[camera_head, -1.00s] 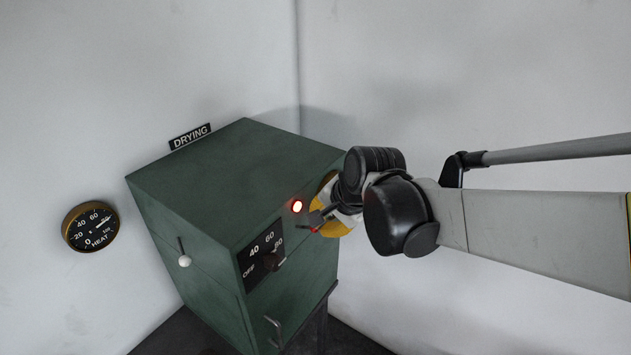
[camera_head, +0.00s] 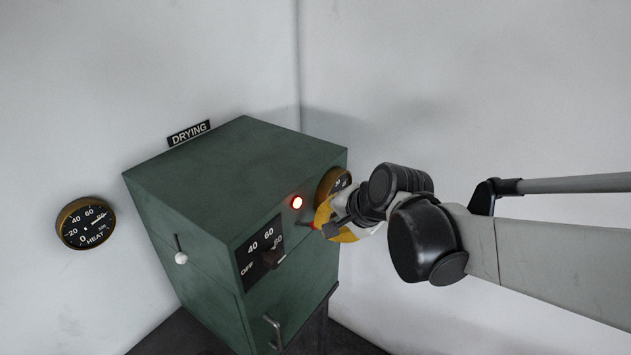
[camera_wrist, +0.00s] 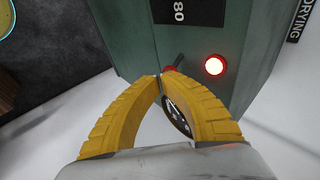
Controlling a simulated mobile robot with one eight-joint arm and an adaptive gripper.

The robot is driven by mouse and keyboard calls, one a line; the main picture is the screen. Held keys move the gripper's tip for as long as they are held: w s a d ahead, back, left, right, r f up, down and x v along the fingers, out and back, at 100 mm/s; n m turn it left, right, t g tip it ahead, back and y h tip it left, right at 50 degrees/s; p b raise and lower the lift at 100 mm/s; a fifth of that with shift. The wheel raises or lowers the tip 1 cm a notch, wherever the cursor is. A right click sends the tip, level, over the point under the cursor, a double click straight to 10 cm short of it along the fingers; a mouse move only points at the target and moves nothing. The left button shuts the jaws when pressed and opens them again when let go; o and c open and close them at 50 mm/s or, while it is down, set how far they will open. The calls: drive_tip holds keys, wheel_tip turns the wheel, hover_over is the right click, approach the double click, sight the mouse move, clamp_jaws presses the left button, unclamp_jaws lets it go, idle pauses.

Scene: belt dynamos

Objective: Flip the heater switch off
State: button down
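A small red-tipped switch lever (camera_head: 309,225) sticks out of the front of the green cabinet (camera_head: 225,170), below a glowing red lamp (camera_head: 297,202). In the wrist view, the lever (camera_wrist: 172,69) shows just beyond my fingertips, left of the lit lamp (camera_wrist: 214,65). My gripper (camera_head: 319,224) is at the cabinet front, right beside the lever. In the wrist view, the yellow fingers of my gripper (camera_wrist: 161,77) come together at their tips. I cannot tell whether they touch the lever. Its base is partly hidden.
A dark selector knob (camera_head: 271,259) on its OFF–80 plate is left of the lever. A brass-rimmed gauge (camera_head: 339,181) is partly behind my gripper. A white-knobbed lever (camera_head: 180,257) is on the cabinet's left side. A HEAT gauge (camera_head: 86,223) hangs on the wall.

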drive_tip(key=shift+d+f+b, duration=0.1)
drive_tip(key=shift+f+b, duration=0.2)
drive_tip(key=shift+b, duration=0.05)
drive_tip(key=f+t+y+b, duration=0.1)
drive_tip(key=b, duration=0.1)
drive_tip(key=t+y+b, duration=0.1)
drive_tip(key=b, duration=0.1)
drive_tip(key=shift+s+d+f, duration=0.2)
drive_tip(key=shift+f, duration=0.2)
drive_tip(key=shift+f+m+t+y+b, duration=0.3)
drive_tip(key=shift+f+t+y+b, duration=0.6)
drive_tip(key=shift+b, duration=1.35)
drive_tip(key=shift+w+a+f+b, duration=0.1)
drive_tip(key=shift+a+f+b, duration=0.05)
drive_tip(key=shift+f+b, duration=0.85)
drive_tip(key=shift+r, duration=0.25)
drive_tip(key=shift+r+p, duration=0.55)
drive_tip(key=shift+r, duration=0.2)
